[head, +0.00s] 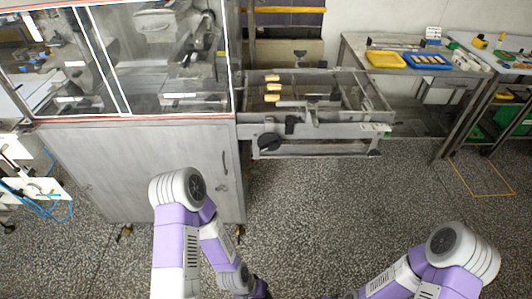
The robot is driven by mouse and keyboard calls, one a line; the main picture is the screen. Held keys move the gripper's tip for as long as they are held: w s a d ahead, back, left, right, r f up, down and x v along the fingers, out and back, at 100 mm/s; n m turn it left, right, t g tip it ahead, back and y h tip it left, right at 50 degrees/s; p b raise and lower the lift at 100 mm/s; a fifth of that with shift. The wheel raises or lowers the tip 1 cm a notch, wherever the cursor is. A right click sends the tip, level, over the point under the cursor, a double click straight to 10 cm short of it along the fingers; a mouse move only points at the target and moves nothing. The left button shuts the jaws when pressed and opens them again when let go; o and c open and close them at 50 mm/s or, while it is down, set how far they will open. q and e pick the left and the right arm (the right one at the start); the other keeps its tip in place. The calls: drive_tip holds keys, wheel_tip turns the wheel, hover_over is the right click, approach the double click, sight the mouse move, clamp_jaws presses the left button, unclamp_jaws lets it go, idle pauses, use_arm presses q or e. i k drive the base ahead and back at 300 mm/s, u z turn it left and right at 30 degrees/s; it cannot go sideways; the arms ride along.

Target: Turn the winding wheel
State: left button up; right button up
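A black round wheel or knob (268,142), likely the winding wheel, sits on the near side of the conveyor frame (335,131), close to the metal cabinet. A dark bracket stands just right of it. Whether it has a handle is too small to tell. My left arm reaches up from the bottom in front of the cabinet and folds back down. My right arm is at the lower right. Both grippers are out of view below the bottom edge, and nothing of mine touches the wheel.
The enrober cabinet (150,165) with its glazed top stands on the left. Several tan pieces (272,87) lie on the conveyor. A table with a yellow tray (385,59) and a blue tray (428,61) stands at the back right. The speckled floor (330,205) before the conveyor is clear.

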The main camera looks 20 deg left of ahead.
sight(268, 142)
drive_tip(key=k, duration=0.25)
drive_tip(key=u, duration=1.45)
drive_tip(key=i, duration=1)
drive_tip(key=z, duration=1.3)
